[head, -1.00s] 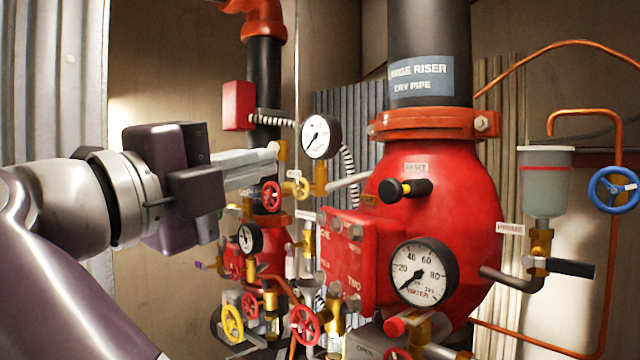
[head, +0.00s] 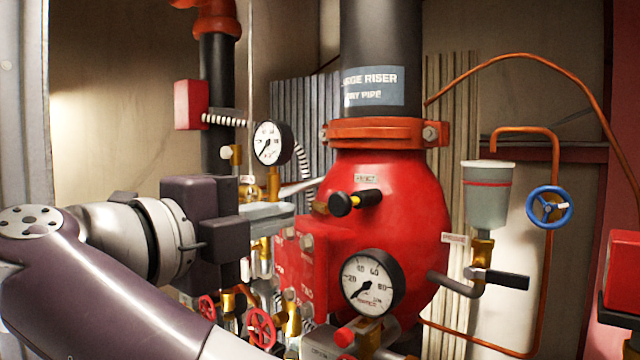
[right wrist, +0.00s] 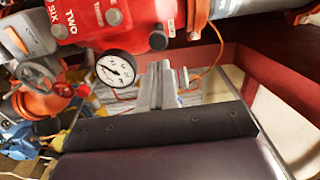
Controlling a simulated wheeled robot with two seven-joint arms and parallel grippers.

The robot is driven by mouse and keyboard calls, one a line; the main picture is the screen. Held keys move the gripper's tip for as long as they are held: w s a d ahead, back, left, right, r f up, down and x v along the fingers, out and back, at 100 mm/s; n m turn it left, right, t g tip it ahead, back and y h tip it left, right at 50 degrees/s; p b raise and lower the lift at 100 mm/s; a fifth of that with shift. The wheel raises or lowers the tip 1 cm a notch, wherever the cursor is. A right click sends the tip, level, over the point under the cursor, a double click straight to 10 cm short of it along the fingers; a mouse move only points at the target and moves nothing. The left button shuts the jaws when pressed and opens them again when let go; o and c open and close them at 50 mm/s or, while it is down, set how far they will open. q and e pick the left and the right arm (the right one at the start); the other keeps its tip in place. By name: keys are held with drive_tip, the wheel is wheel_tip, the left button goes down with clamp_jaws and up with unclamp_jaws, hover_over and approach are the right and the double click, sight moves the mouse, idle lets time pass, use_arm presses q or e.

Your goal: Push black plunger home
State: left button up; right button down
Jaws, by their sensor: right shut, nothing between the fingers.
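The black plunger (head: 355,202) sticks out from the upper front of the red riser valve (head: 410,210), under a small label. In the right wrist view a round black end (right wrist: 158,39) looks like this knob. My right gripper (head: 292,211) is shut and empty, left of the plunger and slightly lower in the head view. Its fingertips are apart from the knob. The shut fingers also show in the right wrist view (right wrist: 160,72). My left gripper is out of view.
A water gauge (head: 372,282) sits below the plunger, and another gauge (head: 272,143) is at upper left. A red handwheel (head: 261,327) and brass fittings stand below the gripper. A grey priming cup (head: 488,195) and a blue handwheel (head: 549,207) are at right.

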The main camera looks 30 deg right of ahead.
sight(335, 205)
drive_tip(key=p+x, duration=0.2)
drive_tip(key=x, duration=0.4)
drive_tip(key=shift+w+d+r, duration=0.1)
drive_tip(key=shift+w+d, duration=0.2)
drive_tip(key=shift+w+d+p, duration=0.2)
drive_tip(key=shift+d+p, duration=0.25)
drive_tip(key=shift+d, duration=0.2)
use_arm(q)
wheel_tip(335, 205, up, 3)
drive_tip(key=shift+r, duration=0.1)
use_arm(e)
drive_tip(key=shift+w+f, duration=0.1)
drive_tip(key=shift+f, duration=0.15)
